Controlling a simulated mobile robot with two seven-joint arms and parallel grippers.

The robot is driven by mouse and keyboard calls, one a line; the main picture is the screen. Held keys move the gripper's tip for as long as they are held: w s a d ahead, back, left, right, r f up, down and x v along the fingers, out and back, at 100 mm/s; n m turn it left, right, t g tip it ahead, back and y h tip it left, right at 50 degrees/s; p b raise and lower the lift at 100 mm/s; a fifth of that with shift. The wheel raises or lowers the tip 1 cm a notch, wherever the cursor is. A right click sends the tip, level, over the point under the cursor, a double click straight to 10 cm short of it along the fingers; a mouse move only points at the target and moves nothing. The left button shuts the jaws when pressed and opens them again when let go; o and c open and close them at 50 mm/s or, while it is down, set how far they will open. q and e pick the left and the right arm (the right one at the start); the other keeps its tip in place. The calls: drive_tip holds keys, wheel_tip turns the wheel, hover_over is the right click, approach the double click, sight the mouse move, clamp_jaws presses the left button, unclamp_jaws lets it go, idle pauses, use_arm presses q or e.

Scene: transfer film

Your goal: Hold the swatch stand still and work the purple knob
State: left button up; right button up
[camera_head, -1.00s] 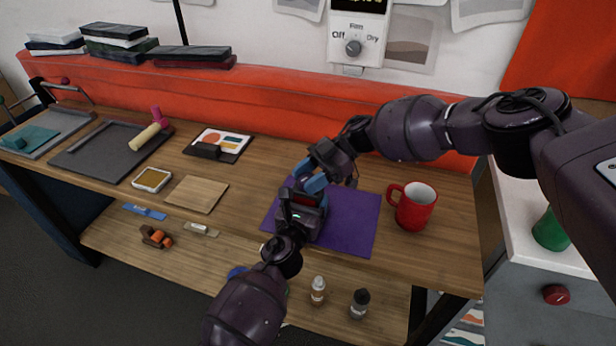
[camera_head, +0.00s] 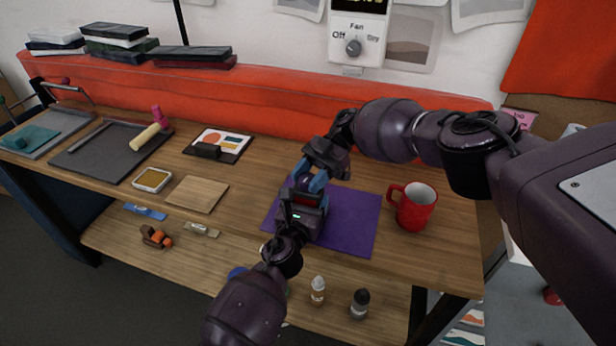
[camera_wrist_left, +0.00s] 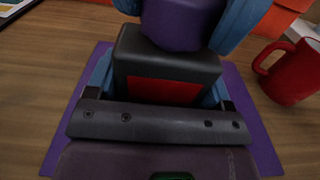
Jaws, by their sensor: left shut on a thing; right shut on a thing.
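The swatch stand (camera_wrist_left: 165,62), a dark block with a red panel, stands on a purple mat (camera_head: 352,220). The purple knob (camera_wrist_left: 180,24) sits on top of it, in the left wrist view. My left gripper (camera_head: 304,200) is shut on the stand, its blue fingers at the stand's sides. My right gripper (camera_head: 316,182) reaches down from above and is shut on the knob, with a blue finger (camera_wrist_left: 236,22) on either side of it. In the head view the grippers hide most of the stand and the knob.
A red mug (camera_head: 414,207) stands close to the right of the mat; it also shows in the left wrist view (camera_wrist_left: 292,72). Bottles stand on the lower shelf (camera_head: 215,262).

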sight(308, 178)
drive_tip(key=shift+a, duration=0.1)
drive_tip(key=o, duration=0.9)
drive_tip(key=shift+r, duration=0.1)
wheel_tip(308, 178, up, 10)
drive_tip(key=shift+f, duration=0.1)
